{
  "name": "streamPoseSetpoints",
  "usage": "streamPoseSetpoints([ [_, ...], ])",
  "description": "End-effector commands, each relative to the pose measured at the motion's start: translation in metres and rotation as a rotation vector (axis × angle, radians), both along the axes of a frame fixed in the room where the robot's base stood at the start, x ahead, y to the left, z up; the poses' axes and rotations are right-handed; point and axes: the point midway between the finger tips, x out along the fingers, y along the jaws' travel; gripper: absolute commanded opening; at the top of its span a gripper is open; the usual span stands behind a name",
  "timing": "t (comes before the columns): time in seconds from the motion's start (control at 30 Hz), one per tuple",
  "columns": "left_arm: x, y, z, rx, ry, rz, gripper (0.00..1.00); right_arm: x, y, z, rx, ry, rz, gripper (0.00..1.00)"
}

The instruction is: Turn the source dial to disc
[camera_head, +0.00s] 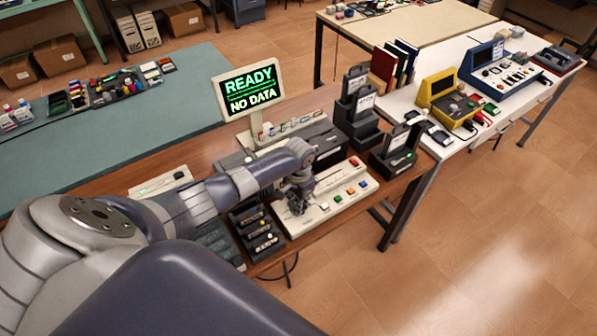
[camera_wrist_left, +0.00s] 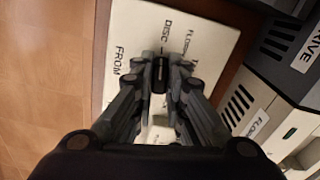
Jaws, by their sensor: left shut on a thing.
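The source dial (camera_wrist_left: 160,76) is a small black knob on a cream control panel (camera_wrist_left: 129,20). In the left wrist view it sits between the fingertips of my left gripper (camera_wrist_left: 160,80), which is shut on it. The knob looks lengthwise up and down in that view, with the word DISC just above it. FROM is printed to its left, and another label, partly covered, is to its right. In the head view my left gripper (camera_head: 298,207) is down at the left part of the panel (camera_head: 335,204) and hides the dial. My right gripper is not in view.
A monitor (camera_head: 249,89) reading READY NO DATA stands behind the panel. Colored buttons (camera_head: 351,190) are to the gripper's right. A dark rack (camera_head: 258,234) stands close on its left, and black slotted units (camera_head: 394,156) are at the right. Floor at right is clear.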

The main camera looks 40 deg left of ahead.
Motion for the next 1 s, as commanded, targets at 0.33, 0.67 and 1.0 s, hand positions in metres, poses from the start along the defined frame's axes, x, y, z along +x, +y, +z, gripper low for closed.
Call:
streamPoseSetpoints([
  [0.33, 0.002, 0.000, 0.001, -0.002, -0.004, 0.002, 0.33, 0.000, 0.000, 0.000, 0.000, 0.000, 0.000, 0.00],
  [0.67, 0.001, 0.000, 0.002, 0.000, -0.002, 0.001, 0.33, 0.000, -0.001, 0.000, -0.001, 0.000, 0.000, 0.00],
  [1.0, 0.002, 0.001, 0.053, 0.001, -0.006, 0.000, 0.33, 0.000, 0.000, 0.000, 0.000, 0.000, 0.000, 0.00],
])
